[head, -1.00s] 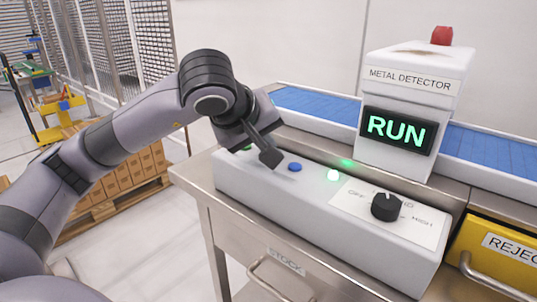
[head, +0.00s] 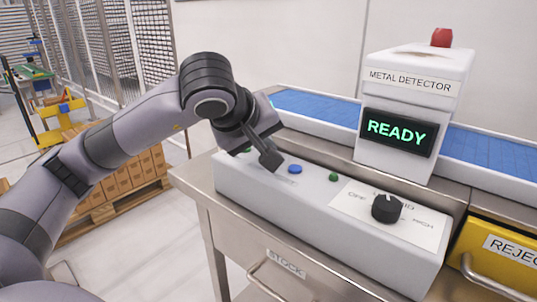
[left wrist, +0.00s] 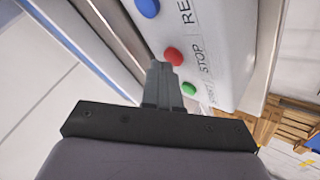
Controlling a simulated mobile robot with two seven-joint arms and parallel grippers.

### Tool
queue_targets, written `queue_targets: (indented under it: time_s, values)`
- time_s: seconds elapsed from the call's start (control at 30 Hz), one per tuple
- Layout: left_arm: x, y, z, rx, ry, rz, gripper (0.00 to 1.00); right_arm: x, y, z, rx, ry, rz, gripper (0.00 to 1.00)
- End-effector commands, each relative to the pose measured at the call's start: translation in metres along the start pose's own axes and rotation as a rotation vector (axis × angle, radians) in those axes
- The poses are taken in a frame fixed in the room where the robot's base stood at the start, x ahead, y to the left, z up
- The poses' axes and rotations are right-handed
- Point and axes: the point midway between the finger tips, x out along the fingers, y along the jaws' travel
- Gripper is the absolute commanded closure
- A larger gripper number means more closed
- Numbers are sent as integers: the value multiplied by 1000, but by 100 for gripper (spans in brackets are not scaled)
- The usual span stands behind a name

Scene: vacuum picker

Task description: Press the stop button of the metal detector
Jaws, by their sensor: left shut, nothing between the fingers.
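The metal detector (head: 409,100) stands over the conveyor, its display (head: 398,132) reading READY in green. In front is its white control box (head: 320,200). In the left wrist view the red stop button (left wrist: 173,56), labelled STOP, lies between a green button (left wrist: 189,88) and a blue button (left wrist: 147,8). My left gripper (head: 271,160) is shut and empty, pointing down at the box. In the left wrist view its fingertips (left wrist: 160,67) are right at the red button's edge; I cannot tell whether they touch. The head view hides the red button behind the gripper.
A black knob (head: 386,209) and an unlit green lamp (head: 333,177) are on the box, right of the blue button (head: 295,169). A blue conveyor belt (head: 315,106) runs behind. A yellow reject bin (head: 490,255) is at the right. A metal table (head: 208,195) carries the box.

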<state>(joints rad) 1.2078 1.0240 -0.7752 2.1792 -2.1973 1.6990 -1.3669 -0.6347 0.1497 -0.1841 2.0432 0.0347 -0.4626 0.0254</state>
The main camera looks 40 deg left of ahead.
Motion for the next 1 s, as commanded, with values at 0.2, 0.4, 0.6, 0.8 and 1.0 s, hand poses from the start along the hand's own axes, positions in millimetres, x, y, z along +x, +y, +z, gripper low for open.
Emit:
queue_targets:
  time_s: [0.2, 0.4, 0.6, 0.8, 1.0]
  values:
    - [-8, 6, -6, 0, 0, 0, 100, -5, 0, -7, 1, 0, 0, 57]
    - [-8, 6, -6, 0, 0, 0, 100, -4, 0, -6, 0, 0, 0, 57]
    - [-11, 8, -8, 0, 1, 1, 100, -7, -1, -9, 0, 0, 0, 57]
    - [-25, 18, -18, 0, 1, 2, 100, -16, -1, -22, 0, 0, 0, 57]
    - [-39, 28, -28, 0, 1, 2, 100, -25, -2, -34, 0, 0, 0, 57]
